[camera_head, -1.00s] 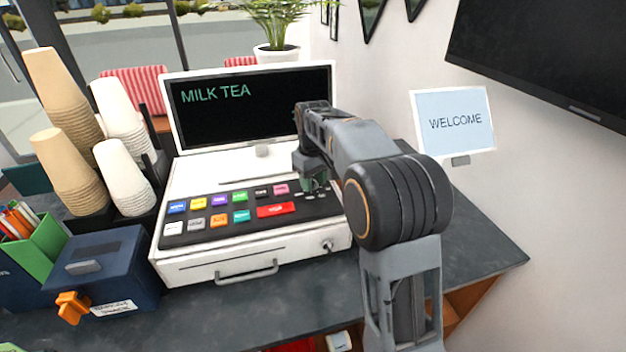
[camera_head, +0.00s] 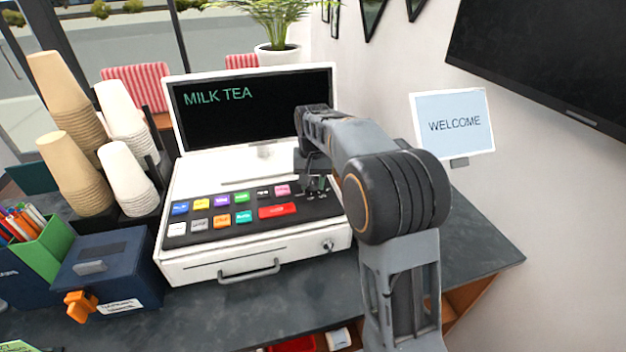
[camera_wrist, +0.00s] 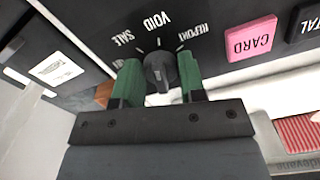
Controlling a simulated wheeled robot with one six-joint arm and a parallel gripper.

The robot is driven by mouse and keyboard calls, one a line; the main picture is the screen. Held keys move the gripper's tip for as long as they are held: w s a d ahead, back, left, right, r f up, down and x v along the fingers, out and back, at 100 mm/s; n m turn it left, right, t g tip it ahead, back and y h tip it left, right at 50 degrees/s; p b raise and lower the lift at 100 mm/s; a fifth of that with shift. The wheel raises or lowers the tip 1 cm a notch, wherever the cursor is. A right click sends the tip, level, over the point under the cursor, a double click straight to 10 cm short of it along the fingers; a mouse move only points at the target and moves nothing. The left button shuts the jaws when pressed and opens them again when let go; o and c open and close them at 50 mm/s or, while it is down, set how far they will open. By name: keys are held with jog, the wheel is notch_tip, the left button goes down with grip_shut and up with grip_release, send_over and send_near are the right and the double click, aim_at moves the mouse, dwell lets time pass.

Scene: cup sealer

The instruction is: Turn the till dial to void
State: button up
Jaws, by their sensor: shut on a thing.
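The till (camera_head: 215,180) stands on the counter, its screen (camera_head: 250,100) reading MILK TEA. The black till dial (camera_wrist: 160,72) shows in the wrist view, with SALE, VOID and REPORT printed around its far side and another label at the left, partly hidden by a finger. The dial's grip lies roughly in line with the VOID mark (camera_wrist: 157,20). My gripper (camera_wrist: 160,82) has a green-padded finger on each side of the dial and is shut on it. In the head view my gripper (camera_head: 316,184) is at the keypad's right end, and my arm hides the dial.
Coloured keys lie left of the dial in the head view, including a pink CARD key (camera_wrist: 251,39). The screen stands behind my gripper. A WELCOME display (camera_head: 454,122) is at the right. Stacked cups (camera_head: 75,170) and a blue box (camera_head: 105,270) are at the left.

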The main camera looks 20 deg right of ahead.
aim_at(313, 181)
jog(key=shift+m, duration=0.7)
jog(key=o, duration=0.9)
notch_tip(313, 181, up, 14)
jog(key=shift+f, duration=0.1)
dwell(0.4)
